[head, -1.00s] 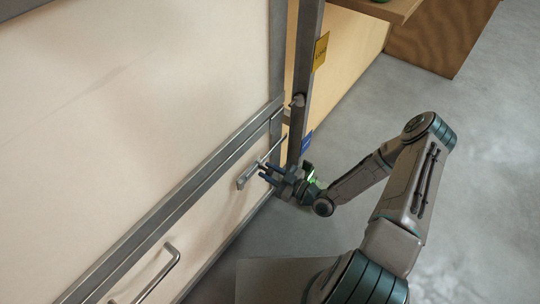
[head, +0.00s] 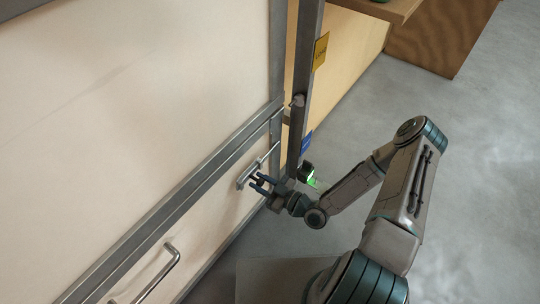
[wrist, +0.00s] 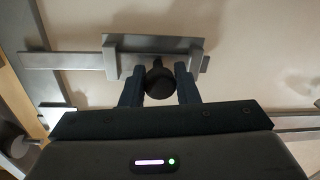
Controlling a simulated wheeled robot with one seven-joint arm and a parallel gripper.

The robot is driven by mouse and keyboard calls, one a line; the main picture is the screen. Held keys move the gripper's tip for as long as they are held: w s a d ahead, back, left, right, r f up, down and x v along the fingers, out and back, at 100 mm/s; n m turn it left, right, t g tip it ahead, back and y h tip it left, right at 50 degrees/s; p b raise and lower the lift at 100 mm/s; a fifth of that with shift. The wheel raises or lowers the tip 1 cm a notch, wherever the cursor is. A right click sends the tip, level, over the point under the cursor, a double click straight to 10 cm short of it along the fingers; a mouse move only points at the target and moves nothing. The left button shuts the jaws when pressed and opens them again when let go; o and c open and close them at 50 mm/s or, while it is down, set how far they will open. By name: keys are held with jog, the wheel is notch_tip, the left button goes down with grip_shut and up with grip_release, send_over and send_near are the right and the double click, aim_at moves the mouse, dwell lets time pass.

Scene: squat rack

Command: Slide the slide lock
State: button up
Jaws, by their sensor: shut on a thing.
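The slide lock (wrist: 150,42) is a grey metal plate with a bar, mounted on the cream panel. The bar (wrist: 52,60) sticks out to the left in the wrist view. A dark round knob (wrist: 158,84) stands out from the lock. My gripper (wrist: 158,72) has one finger on each side of the knob and is shut on it. In the head view the lock (head: 243,181) is low on the panel, and my gripper (head: 259,181) reaches it from the right. The knob is too small to make out there.
A dark upright post (head: 305,90) with yellow and blue labels stands right of the panel. A grey bar handle (head: 160,273) is lower left of the lock. A wooden shelf (head: 375,8) is at the top. The grey floor (head: 470,170) at right is open.

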jog(key=o, duration=1)
jog(key=shift+s+a, duration=0.1)
jog(key=v, duration=0.7)
jog(key=shift+b, duration=0.45)
